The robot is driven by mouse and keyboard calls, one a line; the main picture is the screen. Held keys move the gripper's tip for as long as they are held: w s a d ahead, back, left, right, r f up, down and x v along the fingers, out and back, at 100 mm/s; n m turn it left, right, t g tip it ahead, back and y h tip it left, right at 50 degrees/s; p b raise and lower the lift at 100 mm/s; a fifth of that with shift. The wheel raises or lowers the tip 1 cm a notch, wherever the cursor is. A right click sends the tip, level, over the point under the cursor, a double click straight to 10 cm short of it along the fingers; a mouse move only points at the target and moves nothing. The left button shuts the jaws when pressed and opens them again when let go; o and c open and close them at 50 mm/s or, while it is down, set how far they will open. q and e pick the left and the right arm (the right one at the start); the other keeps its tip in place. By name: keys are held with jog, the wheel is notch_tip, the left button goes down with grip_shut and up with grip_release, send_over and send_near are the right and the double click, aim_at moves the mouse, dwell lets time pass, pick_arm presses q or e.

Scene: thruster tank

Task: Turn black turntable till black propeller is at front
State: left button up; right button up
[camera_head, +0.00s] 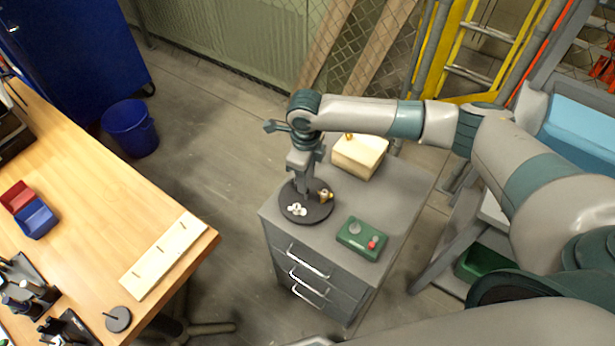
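The black turntable (295,215) is a round dark disc on top of a grey drawer cabinet. A white propeller (297,209) lies near its front left edge, and a small brass-coloured piece (326,195) stands on its right side. I cannot make out the black propeller; the gripper covers the back of the disc. My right gripper (304,191) points straight down over the turntable's back part, with its tips at or just above the disc. Its fingers look close together, but whether they are open or shut on something is unclear. My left gripper is out of view.
On the cabinet (393,205), a green box with a red button (362,239) sits in front right of the turntable and a cream box (359,156) behind it. A wooden workbench (90,215) stands at left, a blue bin (130,128) on the floor behind.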

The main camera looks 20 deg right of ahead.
jog(key=shift+r+p, duration=0.8)
jog(key=shift+r, duration=0.45)
jog(key=shift+a, duration=0.1)
